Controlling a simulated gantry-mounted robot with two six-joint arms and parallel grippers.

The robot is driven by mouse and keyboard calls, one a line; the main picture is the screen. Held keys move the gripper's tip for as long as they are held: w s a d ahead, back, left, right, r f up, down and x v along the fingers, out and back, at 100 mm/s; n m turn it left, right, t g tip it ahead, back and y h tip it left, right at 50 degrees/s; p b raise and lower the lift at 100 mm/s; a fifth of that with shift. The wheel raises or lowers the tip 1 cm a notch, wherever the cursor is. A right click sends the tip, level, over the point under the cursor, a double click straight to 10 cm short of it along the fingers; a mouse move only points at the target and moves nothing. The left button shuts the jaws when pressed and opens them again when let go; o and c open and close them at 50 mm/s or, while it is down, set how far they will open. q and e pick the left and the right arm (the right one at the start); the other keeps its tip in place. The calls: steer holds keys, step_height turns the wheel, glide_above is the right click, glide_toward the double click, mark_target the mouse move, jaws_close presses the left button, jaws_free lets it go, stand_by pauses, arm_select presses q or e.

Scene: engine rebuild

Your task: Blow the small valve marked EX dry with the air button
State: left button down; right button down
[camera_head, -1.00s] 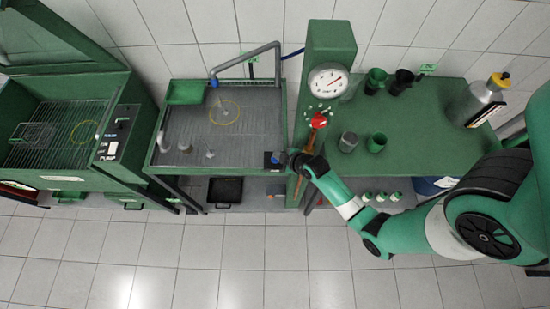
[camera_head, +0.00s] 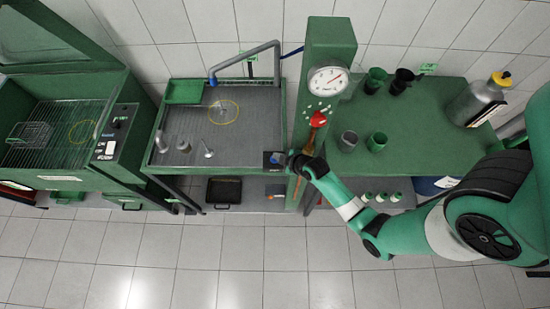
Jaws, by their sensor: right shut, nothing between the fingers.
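A small pale valve-like piece (camera_head: 222,108) is inside the yellow ring (camera_head: 238,115) on the grey mesh-topped bench (camera_head: 250,130). Its marking is too small to read. The grey bent pipe (camera_head: 245,60) ends in a blue nozzle (camera_head: 212,82) just behind the ring. A dark button box (camera_head: 273,158) sits at the bench's front right corner. My right gripper (camera_head: 285,160) is shut and empty, beside the box; whether it touches the button cannot be told. Another small valve-like piece (camera_head: 208,149) is near the bench front. My left gripper is out of view.
A green post (camera_head: 328,45) with a gauge (camera_head: 328,80) and red knob (camera_head: 318,119) stands right of the bench. Several cups (camera_head: 375,80) and a bottle (camera_head: 480,100) occupy the green table (camera_head: 420,130).

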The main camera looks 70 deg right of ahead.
steer(key=shift+s+f, duration=0.1)
steer(key=shift+f, duration=0.4)
steer(key=shift+r, duration=0.1)
steer(key=shift+w+a+r+p, duration=0.1)
steer(key=shift+w+r+p, duration=0.15)
steer(key=shift+r+p, duration=0.25)
steer(key=shift+w+a+r+p, duration=0.1)
steer(key=shift+w+r+p, duration=0.15)
steer(key=shift+r, duration=0.35)
step_height(320, 180, up, 3)
steer(key=p, duration=0.3)
steer(key=shift+w, duration=0.15)
step_height(320, 180, up, 2)
steer(key=shift+r+p, duration=0.1)
steer(key=shift+p, duration=0.95)
